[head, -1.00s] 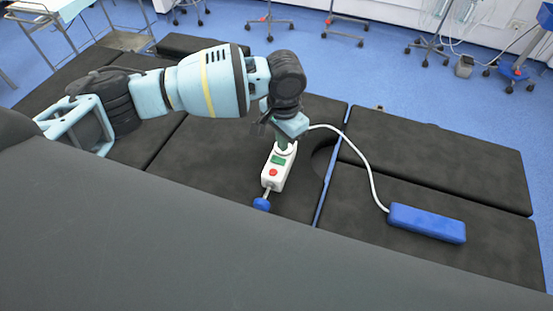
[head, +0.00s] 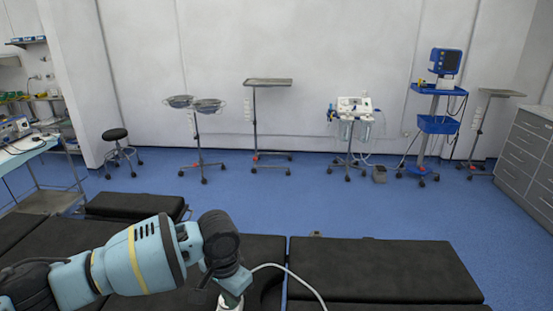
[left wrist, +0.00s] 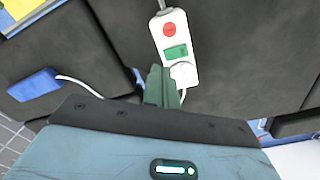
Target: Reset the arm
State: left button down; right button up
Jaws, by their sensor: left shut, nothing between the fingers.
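My left arm comes in from the lower left of the head view, bent down over the black table. Its gripper (head: 233,282) shows at the bottom edge, with the fingertips hidden or cut off. In the left wrist view the green fingers (left wrist: 162,88) are shut together with nothing held. My right gripper is in neither view.
The black padded operating table (head: 375,268) fills the bottom. A white cable (head: 290,272) runs across it; in the left wrist view it leads to a blue block (left wrist: 34,84). Stands, a stool (head: 117,142) and a blue monitor cart (head: 438,125) line the back wall. Blue floor lies between.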

pick_arm(q)
jog(key=s+d+f+m+t+h, duration=0.15)
jog(key=s+d+f, duration=0.25)
jog(key=s, duration=0.4)
jog(key=s+d+f+n+g+h, duration=0.1)
jog(key=s+d+f+h, duration=0.2)
jog(key=s+d, duration=0.3)
jog(key=s+a+f+n+t+y, duration=0.1)
jog(key=s+a+f+n+y, duration=0.15)
jog(key=s+a, duration=0.7)
jog(key=s+a+f+n+t+y, duration=0.1)
jog(key=s+a+f+n+y, duration=0.15)
jog(key=s+a, duration=0.7)
jog(key=w+f+t+h, duration=0.2)
jog(key=w+f+t, duration=0.5)
jog(key=f, duration=0.2)
jog(key=shift+w+d, duration=0.35)
jog(key=shift+w, duration=0.05)
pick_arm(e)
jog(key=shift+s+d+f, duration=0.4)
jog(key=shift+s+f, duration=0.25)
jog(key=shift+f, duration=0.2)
pick_arm(q)
jog(key=shift+f, duration=0.1)
